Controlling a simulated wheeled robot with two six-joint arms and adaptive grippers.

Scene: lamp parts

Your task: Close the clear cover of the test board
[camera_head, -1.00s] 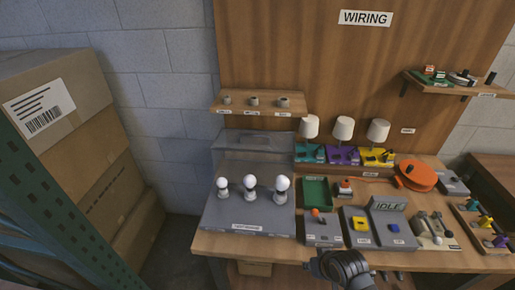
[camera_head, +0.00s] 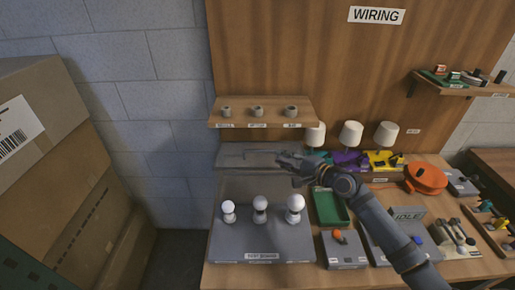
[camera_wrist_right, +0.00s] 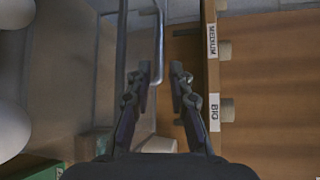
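The grey test board (camera_head: 230,245) lies on the table at left with three white bulbs (camera_head: 260,203) standing on it. Its clear cover (camera_head: 240,157) stands raised at the back of the board, below the small shelf. My right gripper (camera_head: 284,160) is at the right part of the cover's upper edge. In the right wrist view its two fingers (camera_wrist_right: 161,88) are apart, with a gap between them. A pale bar of the cover (camera_wrist_right: 159,45) shows just beyond the left finger; I cannot tell if they touch. My left gripper is not in view.
The small shelf (camera_head: 225,125) with its several sockets is close above my right gripper, and its edge runs beside the right finger in the wrist view (camera_wrist_right: 210,70). White-shaded lamps (camera_head: 350,134) stand to the right. A green tray (camera_head: 330,208) lies right of the board.

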